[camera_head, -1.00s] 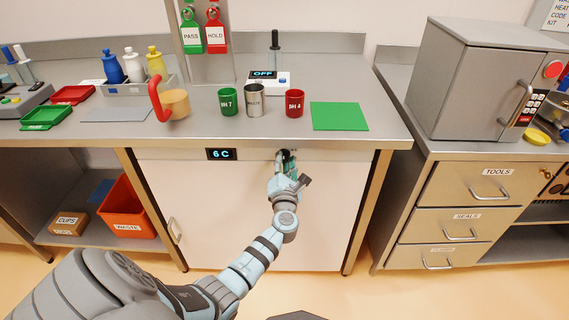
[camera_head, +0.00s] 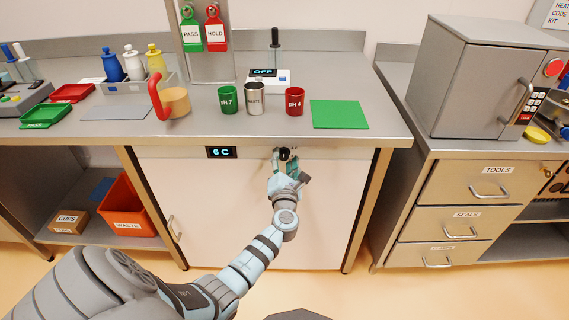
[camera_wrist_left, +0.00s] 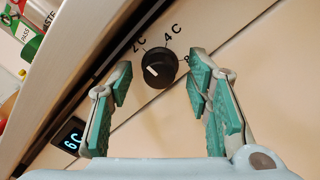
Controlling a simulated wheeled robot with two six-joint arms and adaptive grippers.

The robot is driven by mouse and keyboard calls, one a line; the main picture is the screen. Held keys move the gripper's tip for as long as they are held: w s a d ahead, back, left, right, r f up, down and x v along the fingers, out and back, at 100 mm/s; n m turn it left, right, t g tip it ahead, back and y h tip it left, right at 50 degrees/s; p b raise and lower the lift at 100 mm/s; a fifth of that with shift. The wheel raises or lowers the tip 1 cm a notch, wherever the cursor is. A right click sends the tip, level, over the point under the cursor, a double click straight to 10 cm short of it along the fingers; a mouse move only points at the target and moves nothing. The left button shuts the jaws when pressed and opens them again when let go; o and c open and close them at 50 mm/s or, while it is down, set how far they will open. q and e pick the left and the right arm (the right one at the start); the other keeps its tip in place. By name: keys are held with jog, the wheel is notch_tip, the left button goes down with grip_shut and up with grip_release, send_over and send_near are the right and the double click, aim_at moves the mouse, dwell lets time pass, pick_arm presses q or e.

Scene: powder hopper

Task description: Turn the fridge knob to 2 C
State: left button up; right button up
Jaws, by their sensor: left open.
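The black fridge knob (camera_head: 284,154) is on the strip below the counter edge. In the left wrist view the knob (camera_wrist_left: 165,62) has a short white mark on its left part. Labels "2 C" (camera_wrist_left: 139,44) and "4 C" (camera_wrist_left: 173,33) are printed around it; another label to its right is partly hidden by a finger. The fridge display (camera_head: 221,153) reads 6 C. My left gripper (camera_head: 284,163) is open in front of the knob. In the wrist view its teal-padded fingers stand on either side of the knob, with gaps visible. My right gripper is not in view.
The white fridge door (camera_head: 235,215) hangs below the strip, its handle (camera_head: 173,229) at the left. The counter edge (camera_head: 270,142) overhangs just above the knob. Cups and a green mat (camera_head: 339,115) stand on the counter above. Open floor lies in front.

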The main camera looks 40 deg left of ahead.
pick_arm(q)
jog(key=v, duration=1.2)
